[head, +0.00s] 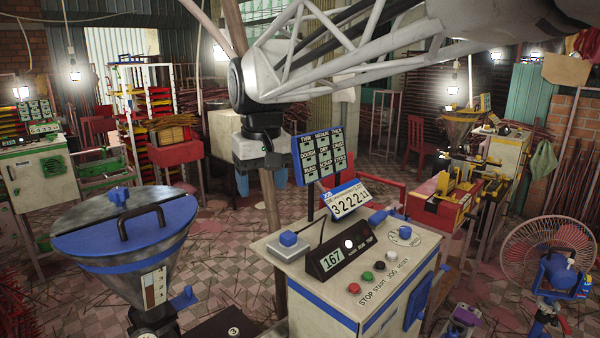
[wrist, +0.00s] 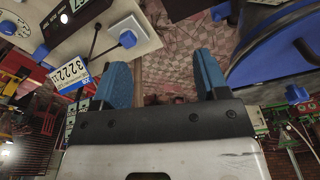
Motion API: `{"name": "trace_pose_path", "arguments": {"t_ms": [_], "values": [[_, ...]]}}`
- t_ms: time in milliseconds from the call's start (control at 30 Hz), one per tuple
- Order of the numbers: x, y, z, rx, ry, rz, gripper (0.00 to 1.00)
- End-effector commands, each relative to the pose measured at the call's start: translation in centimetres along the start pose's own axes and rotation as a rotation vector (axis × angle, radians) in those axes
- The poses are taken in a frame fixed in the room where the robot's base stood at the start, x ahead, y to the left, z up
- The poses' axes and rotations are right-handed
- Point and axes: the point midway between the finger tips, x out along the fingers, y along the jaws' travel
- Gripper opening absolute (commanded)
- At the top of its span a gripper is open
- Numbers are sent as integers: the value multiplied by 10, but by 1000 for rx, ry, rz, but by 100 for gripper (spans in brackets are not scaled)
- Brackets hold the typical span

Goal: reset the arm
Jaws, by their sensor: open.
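My gripper (head: 276,177) hangs from the white lattice arm in the head view, behind the control console and left of its sign board. Its two blue fingers are apart and empty in the wrist view (wrist: 157,78), with floor showing between them. The cream control console (head: 330,285) stands at the lower middle, with a lit 167 display (head: 333,257), several push buttons and a blue-knobbed box (head: 288,245). The 322211 counter plate (head: 348,199) stands above it. My gripper appears apart from all of these.
A hopper with a blue lid (head: 125,230) stands at the left front. A fan (head: 549,255) and a red-yellow machine (head: 447,200) are at the right. A red stand with sticks (head: 176,152) is behind.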

Motion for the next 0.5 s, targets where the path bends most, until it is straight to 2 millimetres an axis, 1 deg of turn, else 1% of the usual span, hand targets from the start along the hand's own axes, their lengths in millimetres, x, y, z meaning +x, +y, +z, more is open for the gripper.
{"name": "trace_pose_path", "arguments": {"t_ms": [33, 167, 200, 267, 300, 367, 500], "values": [[3, 14, 17, 27, 8, 3, 67], [16, 41, 59, 91, 22, 11, 67], [20, 49, 72, 110, 27, 13, 67], [26, 59, 91, 139, 35, 17, 67], [31, 66, 104, 158, 39, 20, 67], [38, 75, 125, 186, 47, 24, 67], [56, 92, 172, 253, 64, 34, 67]]}}
